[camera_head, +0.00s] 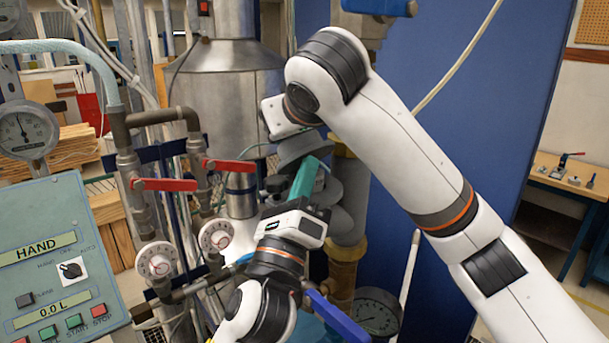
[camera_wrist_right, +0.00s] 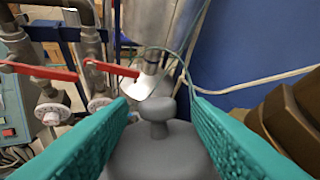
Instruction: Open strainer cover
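The strainer cover (camera_wrist_right: 160,160) is a grey dome with a round knob on a short neck (camera_wrist_right: 159,115), in the lower middle of the right wrist view. My right gripper (camera_wrist_right: 160,98) is open, with one teal finger on each side of the knob. Gaps show between the fingers and the knob. In the head view, grey strainer parts (camera_head: 350,195) stand on a vertical pipe, partly hidden by my arms. My left gripper (camera_head: 305,180) is just left of them. Only one teal finger shows clearly, so its opening is unclear.
A control panel (camera_head: 60,250) stands at the left. A steel tank (camera_head: 225,90) is behind. A blue handle (camera_head: 338,318) and a gauge (camera_head: 375,312) are low down. A blue wall (camera_head: 460,130) is behind.

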